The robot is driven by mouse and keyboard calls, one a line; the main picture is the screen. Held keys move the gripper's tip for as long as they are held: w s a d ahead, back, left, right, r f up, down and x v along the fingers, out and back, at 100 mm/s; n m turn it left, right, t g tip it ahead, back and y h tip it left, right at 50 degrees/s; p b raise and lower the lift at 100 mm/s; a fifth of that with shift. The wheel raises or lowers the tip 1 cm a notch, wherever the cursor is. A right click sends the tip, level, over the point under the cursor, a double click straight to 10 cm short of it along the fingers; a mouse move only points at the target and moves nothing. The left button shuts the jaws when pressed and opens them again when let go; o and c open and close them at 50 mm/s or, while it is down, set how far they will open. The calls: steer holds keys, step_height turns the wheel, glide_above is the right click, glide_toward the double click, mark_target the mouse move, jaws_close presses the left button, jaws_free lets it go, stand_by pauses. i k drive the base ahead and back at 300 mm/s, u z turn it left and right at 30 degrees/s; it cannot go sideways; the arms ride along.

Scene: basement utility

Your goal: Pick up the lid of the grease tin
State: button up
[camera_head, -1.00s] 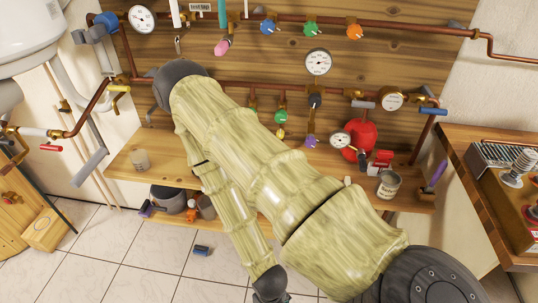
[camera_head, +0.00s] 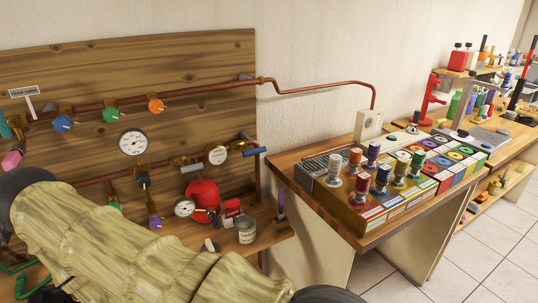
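A small grey tin with a pale label (camera_head: 246,231) stands on the wooden shelf below the pipe board, near its right end. It may be the grease tin, but its label is too small to read. I cannot make out whether a lid sits on it. My own pale green, bark-like arm fills the lower left of the view, left of and in front of the tin. I cannot make out my gripper in this view.
A red tank (camera_head: 203,195) and a gauge (camera_head: 185,208) stand just left of the tin. A purple upright object (camera_head: 281,203) is to its right. Further right, a wooden bench (camera_head: 285,172) holds a rack of coloured spools and boxes. Tiled floor (camera_head: 480,255) is clear at lower right.

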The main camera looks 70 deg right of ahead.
mark_target(208, 245)
steer(key=z, duration=2)
